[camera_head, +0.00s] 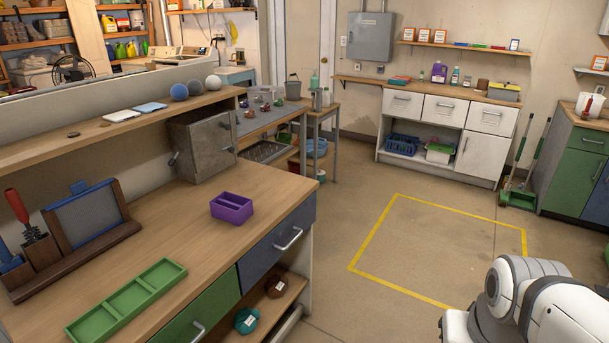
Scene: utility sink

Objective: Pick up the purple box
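A purple box (231,208) with an open top and a divider inside sits on the wooden counter (165,230) at left centre. It stands upright near the counter's front edge, above the blue drawer. The white, rounded links of my arm show at the bottom right, over the floor and well apart from the box. My gripper is not in view.
A green divided tray (127,301) lies nearer on the counter. A grey metal box (202,144) stands behind the purple box. A wooden holder with a red-handled tool (22,214) is at left. The floor inside the yellow outline (440,245) is clear.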

